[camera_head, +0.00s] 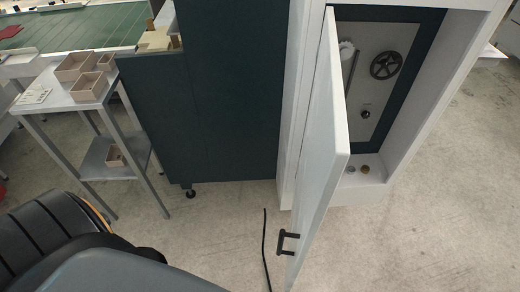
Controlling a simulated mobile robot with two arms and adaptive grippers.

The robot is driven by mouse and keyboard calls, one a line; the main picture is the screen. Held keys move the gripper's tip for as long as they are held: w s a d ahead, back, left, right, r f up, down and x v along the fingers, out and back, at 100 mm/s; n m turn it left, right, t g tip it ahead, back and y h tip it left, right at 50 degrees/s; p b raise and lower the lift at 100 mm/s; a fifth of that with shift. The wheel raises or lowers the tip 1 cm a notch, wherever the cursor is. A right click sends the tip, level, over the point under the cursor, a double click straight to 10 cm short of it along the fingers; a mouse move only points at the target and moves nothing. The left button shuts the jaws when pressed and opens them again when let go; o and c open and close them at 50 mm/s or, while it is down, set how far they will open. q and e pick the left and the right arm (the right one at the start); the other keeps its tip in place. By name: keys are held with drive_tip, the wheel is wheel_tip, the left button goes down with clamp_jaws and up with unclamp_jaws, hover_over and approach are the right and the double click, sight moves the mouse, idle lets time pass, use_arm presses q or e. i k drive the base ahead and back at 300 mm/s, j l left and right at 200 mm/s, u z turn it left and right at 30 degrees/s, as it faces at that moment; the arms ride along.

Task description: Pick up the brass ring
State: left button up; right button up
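A small brass-coloured round piece (364,169), which looks like the brass ring, sits on the white bottom ledge inside the open cabinet (406,165). A similar small greyish piece (349,168) sits just left of it, close to the door. Both are too small to make out in detail. Neither of my grippers is in view. Dark rounded parts at the lower left look like my own body.
The white cabinet door (325,150) stands open towards me, with a black handle (288,240). A black cable (266,245) lies on the floor beside it. A metal side table (60,100) with wooden boxes stands left. Floor at right is clear.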

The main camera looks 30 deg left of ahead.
sight(365, 171)
drive_tip(key=j+u, duration=0.15)
drive_tip(key=j, duration=0.35)
drive_tip(key=l, duration=1.05)
drive_tip(key=i+l+z, duration=0.35)
drive_tip(key=i+l, duration=0.3)
drive_tip(key=i+l+u, duration=0.2)
drive_tip(key=i, duration=0.85)
drive_tip(key=j, duration=0.1)
